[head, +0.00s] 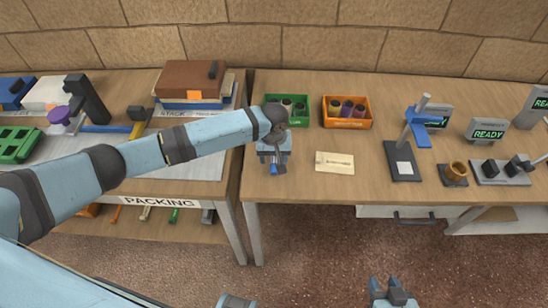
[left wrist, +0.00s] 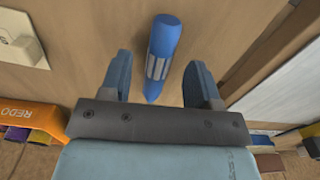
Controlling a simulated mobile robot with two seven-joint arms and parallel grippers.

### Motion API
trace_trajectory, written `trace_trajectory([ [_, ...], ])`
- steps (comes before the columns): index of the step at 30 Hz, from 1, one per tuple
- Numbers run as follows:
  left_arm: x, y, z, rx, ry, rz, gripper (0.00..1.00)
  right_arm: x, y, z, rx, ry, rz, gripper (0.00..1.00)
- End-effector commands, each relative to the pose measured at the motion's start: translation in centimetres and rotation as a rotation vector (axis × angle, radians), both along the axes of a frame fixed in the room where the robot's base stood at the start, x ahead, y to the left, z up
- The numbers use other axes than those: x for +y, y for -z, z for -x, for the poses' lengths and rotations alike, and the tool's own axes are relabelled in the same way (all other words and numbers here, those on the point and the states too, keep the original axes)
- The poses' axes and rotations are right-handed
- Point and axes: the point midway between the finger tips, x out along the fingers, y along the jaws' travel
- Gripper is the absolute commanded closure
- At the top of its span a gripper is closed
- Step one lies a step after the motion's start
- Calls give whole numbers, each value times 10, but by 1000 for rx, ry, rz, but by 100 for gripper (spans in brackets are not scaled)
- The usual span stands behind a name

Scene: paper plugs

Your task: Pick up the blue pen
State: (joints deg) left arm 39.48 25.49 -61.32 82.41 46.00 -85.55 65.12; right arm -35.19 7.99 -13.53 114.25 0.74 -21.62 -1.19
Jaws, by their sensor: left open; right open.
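The blue pen (left wrist: 163,45), with white marks on its side, lies on the wooden table near its left edge. In the left wrist view it sits between the two fingers of my left gripper (left wrist: 159,75), with a gap on each side. In the head view a bit of blue shows under my left gripper (head: 272,165); the gripper hides most of that spot. My left gripper is open, pointing down, and not closed on the pen. My right gripper (head: 388,290) is open and empty at the bottom of the head view, over the floor.
A green bin (head: 300,98) and an orange bin (head: 346,124) stand behind. A pale card (head: 335,162) lies to the right of my left gripper. A grey stand with a blue arm (head: 403,160) is further right. The packing table (head: 180,188) stands left, across a narrow gap.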

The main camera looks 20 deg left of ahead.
Motion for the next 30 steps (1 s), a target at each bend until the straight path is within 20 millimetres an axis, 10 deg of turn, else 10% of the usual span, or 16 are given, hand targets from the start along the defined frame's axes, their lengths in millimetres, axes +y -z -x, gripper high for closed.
trace_trajectory([
  [11,-1,16,1,-1,2,1,44,1,1,0,0,1,-2,57],
  [19,-1,16,1,-1,2,1,98,0,1,0,0,1,0,57],
  [30,-1,11,0,-1,1,1,98,-1,0,0,1,2,2,57],
])
